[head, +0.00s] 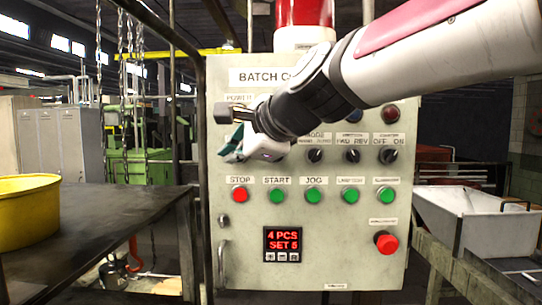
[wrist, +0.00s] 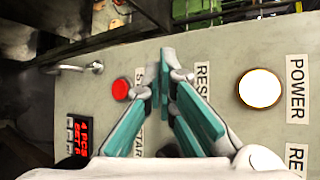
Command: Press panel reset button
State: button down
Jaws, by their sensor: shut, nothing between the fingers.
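The grey control panel (head: 300,235) stands upright in front of me in the head view. My gripper (head: 235,147) is shut and empty, in front of the panel's upper left, above the red STOP button (head: 239,194). In the wrist view the shut teal fingers (wrist: 165,75) point at the panel between the red button (wrist: 121,90) and a label beginning "RES" (wrist: 202,88). The reset button itself is hidden behind the fingers in both views. I cannot tell whether the fingertips touch it. The POWER lamp (wrist: 259,88) glows white.
A row of green buttons (head: 276,195), dark selector knobs (head: 315,156) and a red emergency button (head: 385,242) share the panel. The display (head: 283,244) reads "4 PCS". A dark table (head: 110,225) with a yellow tub (head: 28,208) stands left; a white bin (head: 475,222) stands right.

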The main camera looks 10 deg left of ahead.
jog(key=shift+w, duration=0.15)
dwell(0.3)
jog(key=shift+w, duration=0.3)
jog(key=shift+s, duration=0.45)
jog(key=s+p, duration=0.2)
jog(key=s, duration=0.4)
jog(key=shift+d+p, duration=0.2)
jog(key=shift+p, duration=0.1)
dwell(0.5)
